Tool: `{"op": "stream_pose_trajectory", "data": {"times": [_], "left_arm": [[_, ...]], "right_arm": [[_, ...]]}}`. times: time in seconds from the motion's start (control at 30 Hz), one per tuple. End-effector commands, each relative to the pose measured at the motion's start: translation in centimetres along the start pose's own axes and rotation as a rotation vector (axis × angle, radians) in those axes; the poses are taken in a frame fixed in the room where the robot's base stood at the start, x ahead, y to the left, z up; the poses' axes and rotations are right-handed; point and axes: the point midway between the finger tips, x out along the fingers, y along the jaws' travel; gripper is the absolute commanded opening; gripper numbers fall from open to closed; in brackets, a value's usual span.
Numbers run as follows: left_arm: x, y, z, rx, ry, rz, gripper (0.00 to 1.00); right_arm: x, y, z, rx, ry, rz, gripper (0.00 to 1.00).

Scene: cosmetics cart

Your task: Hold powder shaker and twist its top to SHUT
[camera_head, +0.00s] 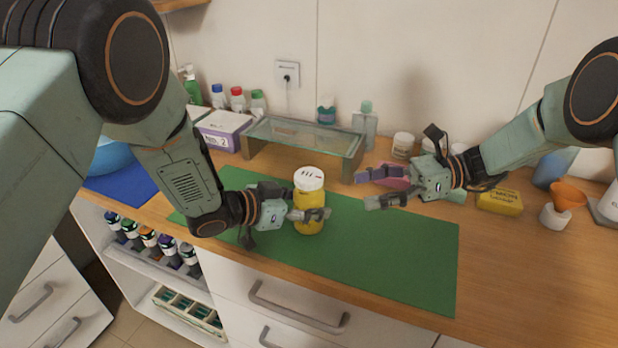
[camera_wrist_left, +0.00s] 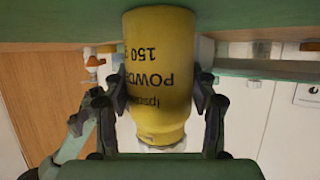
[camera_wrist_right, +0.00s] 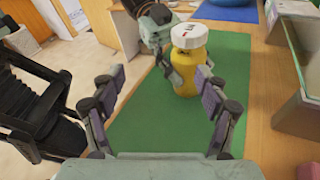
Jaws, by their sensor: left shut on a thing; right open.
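The powder shaker (camera_head: 309,199) is a yellow bottle with a white top (camera_head: 309,178), standing upright on the green mat (camera_head: 400,250). My left gripper (camera_head: 308,214) is shut on the yellow body from the left, below the top. In the left wrist view the yellow body (camera_wrist_left: 158,75) sits between both fingers, upside down in the picture, with printed lettering. My right gripper (camera_head: 380,188) is open and empty, to the right of the shaker and apart from it. In the right wrist view the shaker (camera_wrist_right: 188,70) and its top (camera_wrist_right: 189,36) lie ahead, beyond the open fingers (camera_wrist_right: 160,98).
A glass shelf (camera_head: 305,140) stands behind the mat, with a clear bottle (camera_head: 365,122) by it. A pink item (camera_head: 392,180) lies behind my right gripper. The mat's right part is clear.

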Motion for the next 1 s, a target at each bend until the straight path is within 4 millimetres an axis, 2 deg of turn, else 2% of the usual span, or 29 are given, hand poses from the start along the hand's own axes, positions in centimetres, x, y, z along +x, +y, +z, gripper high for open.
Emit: {"op": "stream_pose_trajectory", "data": {"times": [0.1,0.2,0.33,0.53,0.67,1.0], "left_arm": [[0.0,0.0,0.0,0.000,0.001,0.000,0.25],[0.0,0.0,-0.1,0.001,0.001,0.000,0.25],[0.0,0.0,-0.1,0.000,0.001,0.000,0.25],[0.0,0.0,-0.1,0.000,0.001,0.000,0.25],[0.0,0.0,-0.1,0.001,0.001,0.000,0.25],[0.0,0.0,-0.1,0.001,0.001,0.000,0.25]], "right_arm": [[-0.3,0.1,-0.6,0.014,-0.130,-0.127,0.75],[-0.2,-0.2,-0.8,-0.006,-0.188,-0.216,0.75],[-0.3,-1.1,-0.6,-0.070,-0.209,-0.291,0.75],[0.3,-1.4,-0.5,-0.121,-0.198,-0.300,0.75],[2.0,-1.9,-0.1,-0.122,-0.197,-0.296,0.75],[7.9,-3.6,1.2,-0.121,-0.197,-0.294,0.75]]}}
